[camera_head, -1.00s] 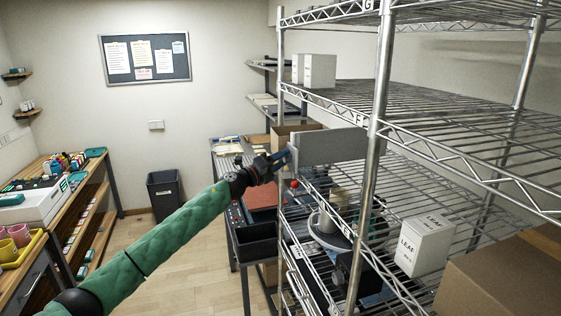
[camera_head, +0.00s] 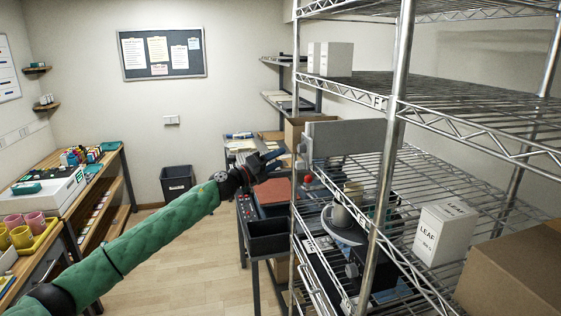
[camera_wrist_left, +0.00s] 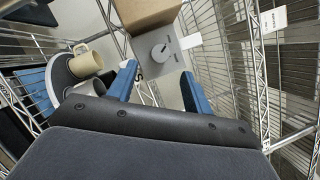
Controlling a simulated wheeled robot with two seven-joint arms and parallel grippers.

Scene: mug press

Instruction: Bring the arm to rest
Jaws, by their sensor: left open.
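My left arm, in a green sleeve, reaches in from the lower left of the head view. Its gripper (camera_head: 275,160) is near the front post of the wire rack, beside the grey panel. In the left wrist view the two blue fingers (camera_wrist_left: 158,92) stand apart with nothing between them. Beyond them is a grey plate with a round knob (camera_wrist_left: 162,50). A cream mug (camera_wrist_left: 86,62) sits on a dark round tray to the left of the fingers, clear of them. My right gripper is in neither view.
The wire rack (camera_head: 400,108) fills the right side, with a white LEAF box (camera_head: 445,233) and a cardboard box (camera_head: 515,262). A black bin (camera_head: 177,182) stands at the back wall. A bench with pink and yellow mugs (camera_head: 22,228) is at left. The floor between is clear.

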